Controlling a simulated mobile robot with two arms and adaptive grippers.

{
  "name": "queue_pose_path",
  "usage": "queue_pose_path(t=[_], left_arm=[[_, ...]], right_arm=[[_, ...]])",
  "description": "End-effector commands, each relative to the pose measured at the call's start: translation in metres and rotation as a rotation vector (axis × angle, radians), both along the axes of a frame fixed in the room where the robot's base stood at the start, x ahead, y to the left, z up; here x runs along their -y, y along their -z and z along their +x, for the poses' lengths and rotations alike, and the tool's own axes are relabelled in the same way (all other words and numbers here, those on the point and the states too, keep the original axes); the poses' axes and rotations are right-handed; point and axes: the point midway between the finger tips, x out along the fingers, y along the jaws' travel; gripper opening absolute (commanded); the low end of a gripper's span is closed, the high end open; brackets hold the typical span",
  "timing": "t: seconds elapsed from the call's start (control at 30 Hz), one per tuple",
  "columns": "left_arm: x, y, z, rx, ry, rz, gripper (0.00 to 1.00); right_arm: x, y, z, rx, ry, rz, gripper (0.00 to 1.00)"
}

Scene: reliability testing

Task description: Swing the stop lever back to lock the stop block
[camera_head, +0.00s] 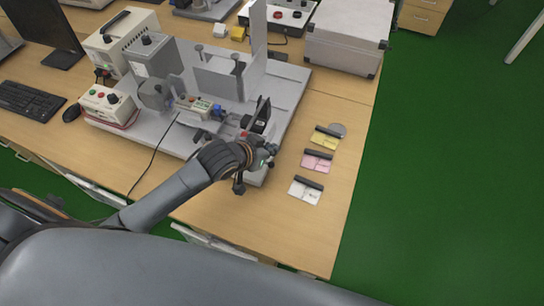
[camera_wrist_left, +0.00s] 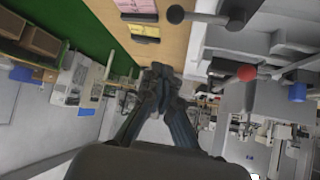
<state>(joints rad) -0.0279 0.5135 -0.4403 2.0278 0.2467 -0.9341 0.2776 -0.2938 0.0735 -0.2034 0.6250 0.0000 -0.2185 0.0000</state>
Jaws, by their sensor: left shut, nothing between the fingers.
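My left gripper (camera_head: 266,160) is at the front right corner of the grey test fixture (camera_head: 292,82). Its fingers are together and empty, as the left wrist view (camera_wrist_left: 157,88) shows. A lever with a red ball knob (camera_wrist_left: 246,73) is right of the fingers there; a small red spot (camera_head: 244,134) shows beside the gripper in the head view. A rod with a dark ball knob (camera_wrist_left: 175,14) lies above the fingers in the wrist view. I cannot tell which is the stop lever. The stop block is not clearly told apart; the gripper partly covers this corner.
Yellow (camera_head: 325,138), pink (camera_head: 317,161) and white (camera_head: 305,191) cards lie on the table right of the fixture. A control box (camera_head: 107,103), mouse (camera_head: 71,112) and keyboard (camera_head: 29,100) are at left. A grey case (camera_head: 347,40) stands behind. The table's front right is clear.

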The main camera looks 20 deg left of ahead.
Motion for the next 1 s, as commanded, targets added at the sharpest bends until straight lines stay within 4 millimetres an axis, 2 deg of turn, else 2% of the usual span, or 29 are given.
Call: queue_pose_path(t=[0.1, 0.3, 0.4, 0.6, 1.0], left_arm=[[0.006, 0.013, 0.016, -0.001, -0.001, -0.002, 0.00], [0.015, 0.035, 0.038, 0.000, 0.000, 0.000, 0.00], [0.008, 0.042, 0.020, -0.005, 0.001, 0.003, 0.00], [0.002, 0.050, 0.005, -0.002, 0.000, 0.001, 0.00], [0.001, 0.053, 0.003, 0.001, 0.001, 0.000, 0.00]], right_arm=[[0.003, -0.005, 0.003, 0.005, 0.000, -0.003, 0.42], [0.008, -0.008, -0.003, -0.004, 0.002, -0.010, 0.42], [0.009, -0.017, -0.009, -0.014, 0.002, -0.011, 0.42], [0.010, -0.023, -0.010, -0.015, 0.002, -0.013, 0.42], [0.010, -0.023, -0.010, -0.015, 0.002, -0.012, 0.42]])
